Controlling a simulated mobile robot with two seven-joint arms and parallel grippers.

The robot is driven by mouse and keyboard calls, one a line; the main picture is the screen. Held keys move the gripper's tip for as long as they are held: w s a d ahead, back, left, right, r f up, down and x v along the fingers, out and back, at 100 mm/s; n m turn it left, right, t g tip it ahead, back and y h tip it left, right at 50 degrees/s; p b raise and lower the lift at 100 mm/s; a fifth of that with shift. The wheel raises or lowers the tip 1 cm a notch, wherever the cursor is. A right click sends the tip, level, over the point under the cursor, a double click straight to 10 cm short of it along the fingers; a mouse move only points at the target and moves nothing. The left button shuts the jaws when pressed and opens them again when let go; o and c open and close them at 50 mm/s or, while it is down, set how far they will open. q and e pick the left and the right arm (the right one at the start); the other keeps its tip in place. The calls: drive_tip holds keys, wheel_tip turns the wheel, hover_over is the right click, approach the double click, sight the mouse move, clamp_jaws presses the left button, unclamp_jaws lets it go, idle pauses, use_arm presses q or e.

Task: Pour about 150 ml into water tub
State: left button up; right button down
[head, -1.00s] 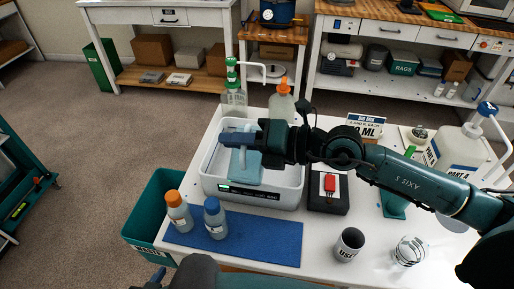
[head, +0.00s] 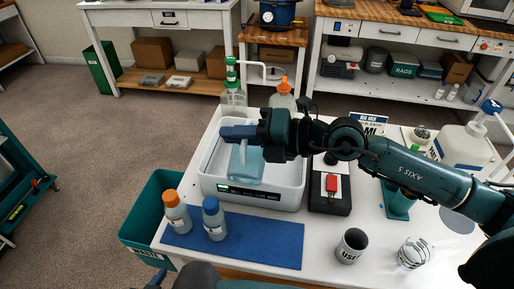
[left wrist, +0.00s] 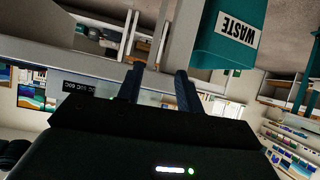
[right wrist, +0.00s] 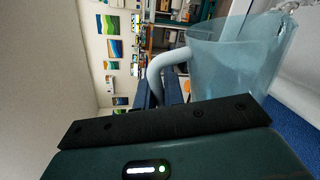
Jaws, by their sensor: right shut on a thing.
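The water tub (head: 288,198) is a white rectangular basin with a small lit display on its front, at the middle of the table in the head view. My right gripper (head: 240,132) is shut on the handle of a translucent blue jug (head: 247,167), above the tub. The jug also shows in the right wrist view (right wrist: 235,65), with the handle between the fingers. It looks tilted; I see no clear stream, and its liquid level is hard to tell. My left gripper (left wrist: 158,88) has its fingers apart and empty in the left wrist view, near the waste bin.
A teal waste bin (head: 150,210) is at the left. A black box with a red item (head: 331,185), a cup (head: 351,246) and a glass (head: 413,253) are to the right.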

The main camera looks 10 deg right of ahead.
sight(234, 166)
use_arm(q)
drive_tip(key=shift+f+b, duration=0.25)
drive_tip(key=shift+b, duration=0.15)
use_arm(e)
drive_tip(key=shift+w+d+m, duration=0.25)
drive_tip(key=shift+w+m, duration=0.05)
drive_tip(key=shift+w, duration=0.3)
